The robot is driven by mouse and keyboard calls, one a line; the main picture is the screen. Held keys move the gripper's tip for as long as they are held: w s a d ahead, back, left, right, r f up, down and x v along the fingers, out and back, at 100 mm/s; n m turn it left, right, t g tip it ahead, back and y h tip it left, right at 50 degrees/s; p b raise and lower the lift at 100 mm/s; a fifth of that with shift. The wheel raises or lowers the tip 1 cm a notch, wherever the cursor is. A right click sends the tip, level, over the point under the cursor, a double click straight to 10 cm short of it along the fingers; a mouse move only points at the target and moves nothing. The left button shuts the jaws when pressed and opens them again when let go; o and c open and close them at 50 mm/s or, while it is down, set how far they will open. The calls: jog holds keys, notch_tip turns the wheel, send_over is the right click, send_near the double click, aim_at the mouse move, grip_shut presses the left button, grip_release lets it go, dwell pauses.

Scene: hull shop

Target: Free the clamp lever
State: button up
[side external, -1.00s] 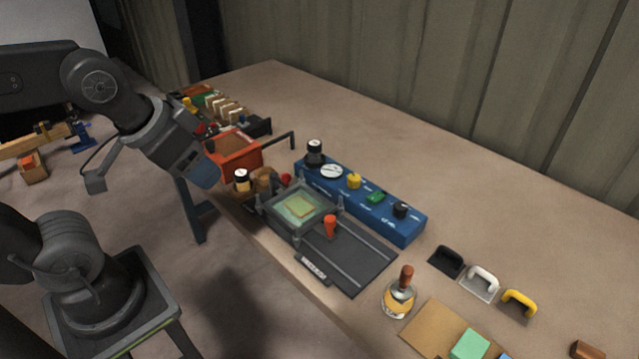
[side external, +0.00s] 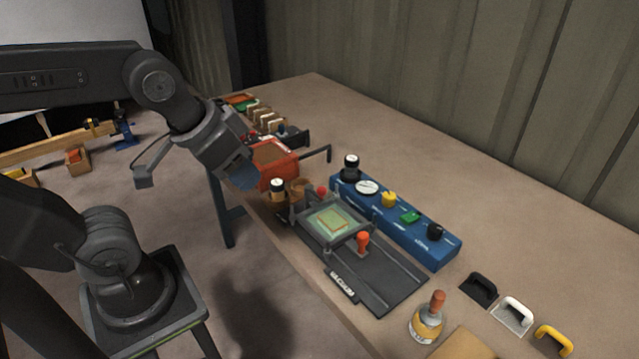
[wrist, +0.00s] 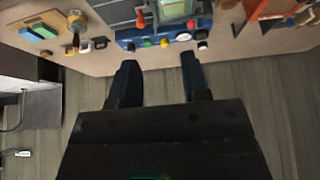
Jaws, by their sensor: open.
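A dark fixture with a clear-topped frame (side external: 335,224) stands on a grey railed plate (side external: 375,283) on the bench. An upright orange-red handle (side external: 362,241), which looks like the clamp lever, stands at the frame's near right corner; it also shows at the top of the wrist view (wrist: 141,19). A smaller red knob (side external: 321,191) is at the frame's far side. My gripper (side external: 243,178) is up and left of the fixture, apart from the lever, near the red bin. In the wrist view my gripper (wrist: 160,80) has its two fingers wide apart with nothing between them.
A blue panel (side external: 440,249) with several knobs runs behind the fixture. A red bin (side external: 275,160) stands beyond it. The bench behind the panel is clear.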

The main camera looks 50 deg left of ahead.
jog(key=w+r+g, duration=0.1)
jog(key=w, duration=0.2)
jog(key=w+a+r, duration=0.1)
jog(key=w, duration=0.2)
jog(key=w+r+n+g, duration=0.1)
jog(key=w, duration=0.2)
jog(key=shift+w+a+r+g, duration=0.1)
jog(key=shift+a+r+g, duration=0.2)
jog(key=shift+a, duration=0.05)
jog(key=c, duration=0.7)
jog(key=shift+n+g, duration=0.4)
jog(key=shift+g, duration=0.4)
jog(key=w, duration=0.2)
jog(key=w+a, duration=0.1)
jog(key=w, duration=0.1)
jog(key=w+a, duration=0.1)
jog(key=w, duration=0.1)
jog(key=shift+w+f, duration=0.1)
jog(key=shift+w, duration=0.3)
grip_shut()
jog(key=w+a+f+g, duration=0.1)
jog(key=w+a+f, duration=0.1)
jog(key=w+f, duration=0.2)
jog(key=w+a+f+n+g, duration=0.1)
jog(key=w+a+f+g, duration=0.1)
jog(key=w, duration=0.6)
notch_tip(320, 180, down, 2)
jog(key=shift+w+a+f+n+g+h, duration=0.1)
jog(key=shift+w+a+n+g+h, duration=0.25)
jog(key=shift+a, duration=0.4)
